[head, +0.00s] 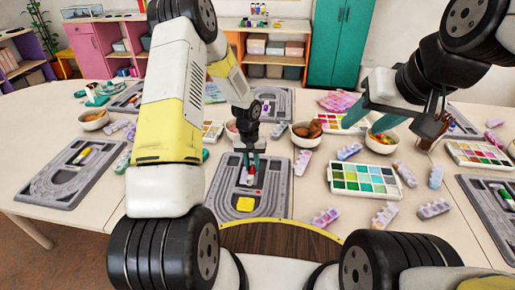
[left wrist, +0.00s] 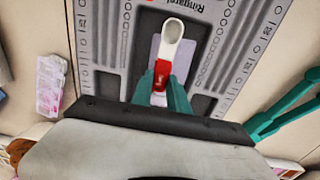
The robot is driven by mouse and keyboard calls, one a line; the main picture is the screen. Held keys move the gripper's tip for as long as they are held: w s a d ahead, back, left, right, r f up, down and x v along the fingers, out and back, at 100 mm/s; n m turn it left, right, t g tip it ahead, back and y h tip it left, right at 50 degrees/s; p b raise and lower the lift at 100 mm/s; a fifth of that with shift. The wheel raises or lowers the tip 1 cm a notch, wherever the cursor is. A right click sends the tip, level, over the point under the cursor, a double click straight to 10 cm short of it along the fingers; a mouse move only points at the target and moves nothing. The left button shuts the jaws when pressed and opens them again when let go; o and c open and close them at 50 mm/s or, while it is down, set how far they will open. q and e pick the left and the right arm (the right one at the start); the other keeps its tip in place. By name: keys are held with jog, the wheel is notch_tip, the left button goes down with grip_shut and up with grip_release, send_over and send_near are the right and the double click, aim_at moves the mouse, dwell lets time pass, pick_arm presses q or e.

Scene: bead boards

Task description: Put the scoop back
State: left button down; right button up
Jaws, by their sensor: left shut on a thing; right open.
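The scoop, red-handled with a white bowl, shows in the left wrist view (left wrist: 172,38) and in the head view (head: 250,179). My left gripper (head: 250,167), with teal fingers, is shut on its handle over the middle grey bead board (head: 222,195). In the left wrist view the scoop overlaps a light grey rectangular area of the board (left wrist: 155,50). I cannot tell whether it touches the board. The fingers (left wrist: 162,85) hide part of the handle. My right gripper (head: 374,118) is open and empty, high at the right, above the table.
A yellow piece (head: 245,204) lies on the board's near part. A bowl of brown pieces (head: 305,134) and a green colour tray (head: 365,181) stand right of it. Another bead board (head: 75,172) lies left. A teal V-shaped thing (left wrist: 280,112) shows beside the board.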

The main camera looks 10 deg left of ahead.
pick_arm(q)
jog(key=shift+f, duration=0.15)
jog(key=c, duration=1.3)
grip_release()
notch_tip(320, 180, up, 22)
jog(key=s+a+t, duration=0.1)
jog(key=s+a, duration=0.1)
jog(key=s, duration=0.1)
jog(key=s+r+t, duration=0.1)
jog(key=s+r, duration=0.4)
jog(key=s, duration=0.2)
jog(key=s+r+t+h, duration=0.1)
jog(key=s+r+t, duration=0.1)
jog(key=s+r, duration=0.4)
jog(key=s+r+t, duration=0.2)
jog(key=s+r, duration=0.3)
jog(key=s, duration=0.4)
jog(key=shift+a+r+h, duration=0.2)
jog(key=shift+r+h, duration=0.1)
jog(key=shift+r, duration=0.05)
